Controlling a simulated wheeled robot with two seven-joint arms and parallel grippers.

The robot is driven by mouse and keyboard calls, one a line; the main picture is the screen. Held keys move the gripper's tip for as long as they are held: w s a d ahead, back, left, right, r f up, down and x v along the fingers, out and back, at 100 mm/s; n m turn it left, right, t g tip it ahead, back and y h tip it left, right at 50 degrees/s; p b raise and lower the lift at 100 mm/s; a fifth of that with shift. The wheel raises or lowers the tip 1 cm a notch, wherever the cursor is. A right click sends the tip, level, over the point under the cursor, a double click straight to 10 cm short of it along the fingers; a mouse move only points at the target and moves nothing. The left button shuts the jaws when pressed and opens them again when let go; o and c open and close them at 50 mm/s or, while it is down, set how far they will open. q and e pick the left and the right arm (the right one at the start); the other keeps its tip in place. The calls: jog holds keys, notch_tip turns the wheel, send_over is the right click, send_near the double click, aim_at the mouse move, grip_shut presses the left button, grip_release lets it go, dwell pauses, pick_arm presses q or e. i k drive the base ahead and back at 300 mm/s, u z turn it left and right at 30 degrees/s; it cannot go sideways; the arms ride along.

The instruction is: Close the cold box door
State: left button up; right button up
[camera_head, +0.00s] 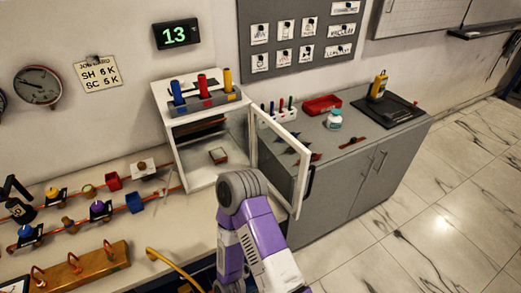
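The cold box (182,153) is a white cabinet on the bench against the wall. Its door (279,165), a white frame with a clear pane, is hinged at the box's right side and stands wide open towards the grey cabinet. A dark handle (309,182) is on the door's free edge. Inside the box are a shelf and a small brown-rimmed item (218,155). One of my purple and white arms rises from the bottom edge, its grey joint in front of the box and left of the door's lower part. Neither gripper shows.
A tray with blue, red and yellow cylinders (202,84) stands on the box. To the right, a grey cabinet (345,190) carries a red tray (322,105), a white jar (334,119) and a yellow bottle (378,85). Valves and pipes fill the left bench. The right floor is clear.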

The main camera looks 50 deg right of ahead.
aim_at(256, 112)
jog(key=u, duration=2.05)
jog(key=k, duration=1.8)
jog(key=z, duration=2.2)
jog(key=i, duration=0.5)
jog(key=u, duration=0.05)
